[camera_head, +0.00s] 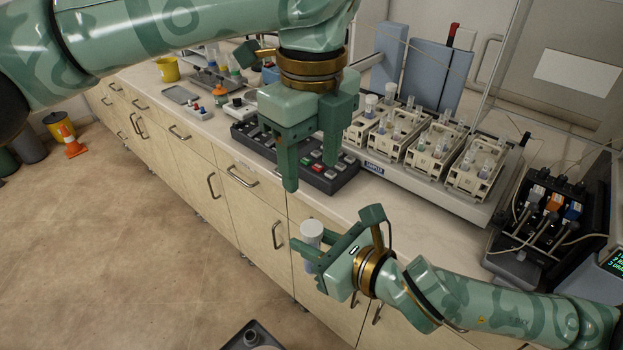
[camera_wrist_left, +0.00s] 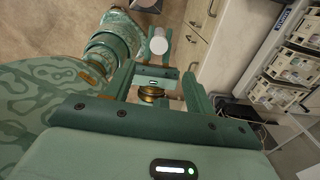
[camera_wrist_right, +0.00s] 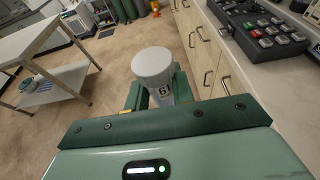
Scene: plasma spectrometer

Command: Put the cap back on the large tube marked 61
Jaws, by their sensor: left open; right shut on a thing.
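The large tube marked 61 (camera_wrist_right: 165,96) is upright in my right gripper (camera_wrist_right: 160,97), which is shut on its body. A white cap (camera_wrist_right: 152,63) covers the tube's top; I cannot tell how firmly it is seated. The white cap also shows in the head view (camera_head: 312,229) and in the left wrist view (camera_wrist_left: 158,43). The right gripper also shows in the head view (camera_head: 310,255), in front of the counter. My left gripper (camera_head: 312,177) is open and empty, fingers pointing down, above and apart from the capped tube.
A black control panel with keys (camera_head: 335,176) lies on the counter behind the left gripper. Beige tube racks (camera_head: 425,150) stand in a white-based instrument at the right. A dark pump unit (camera_head: 535,225) with cables stands farther right. Open floor lies left of the cabinets.

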